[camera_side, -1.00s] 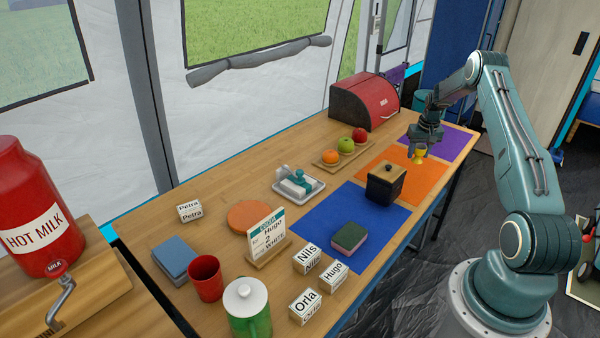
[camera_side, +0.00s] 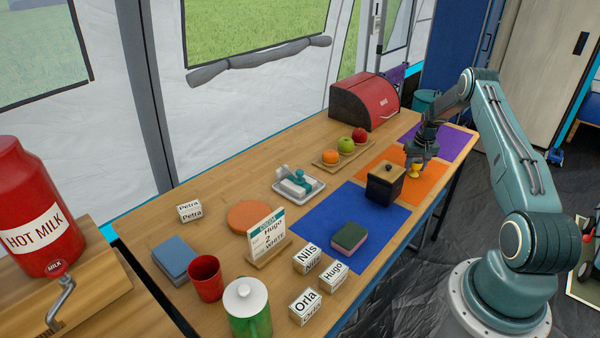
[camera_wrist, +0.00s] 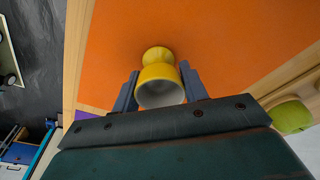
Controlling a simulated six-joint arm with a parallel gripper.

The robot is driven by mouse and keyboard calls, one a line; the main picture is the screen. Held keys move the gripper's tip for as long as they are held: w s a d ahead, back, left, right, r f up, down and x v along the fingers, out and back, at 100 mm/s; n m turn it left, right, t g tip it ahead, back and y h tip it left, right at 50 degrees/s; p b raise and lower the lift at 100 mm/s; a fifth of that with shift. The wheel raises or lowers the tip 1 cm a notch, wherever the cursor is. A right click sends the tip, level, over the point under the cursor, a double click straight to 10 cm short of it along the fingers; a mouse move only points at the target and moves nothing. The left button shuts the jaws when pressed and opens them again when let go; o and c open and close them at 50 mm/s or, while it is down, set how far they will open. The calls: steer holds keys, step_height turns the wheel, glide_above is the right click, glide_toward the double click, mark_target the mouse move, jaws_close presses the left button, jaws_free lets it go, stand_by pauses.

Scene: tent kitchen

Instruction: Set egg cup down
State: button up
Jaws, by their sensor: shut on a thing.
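The yellow egg cup (camera_side: 415,172) is between the fingers of my gripper (camera_side: 421,158), over the orange mat (camera_side: 432,190). In the wrist view the egg cup (camera_wrist: 158,80) shows its pale open bowl toward the camera and its foot toward the orange mat (camera_wrist: 205,30). The fingers of my gripper (camera_wrist: 158,90) are on both sides of the bowl, shut on it. The foot is at or very close to the mat; I cannot tell whether it touches.
A black and wooden box (camera_side: 385,184) stands just left of my gripper, at the blue mat's edge (camera_side: 330,205). A board with an orange, a green apple (camera_side: 345,145) and a red apple lies behind. A purple mat (camera_side: 455,142) is clear at right.

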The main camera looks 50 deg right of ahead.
mark_target(417, 169)
steer(key=shift+f, duration=0.1)
steer(key=o, duration=1)
step_height(417, 169, up, 12)
steer(key=s+a, duration=0.1)
steer(key=shift+s+a, duration=0.15)
stand_by(0.7)
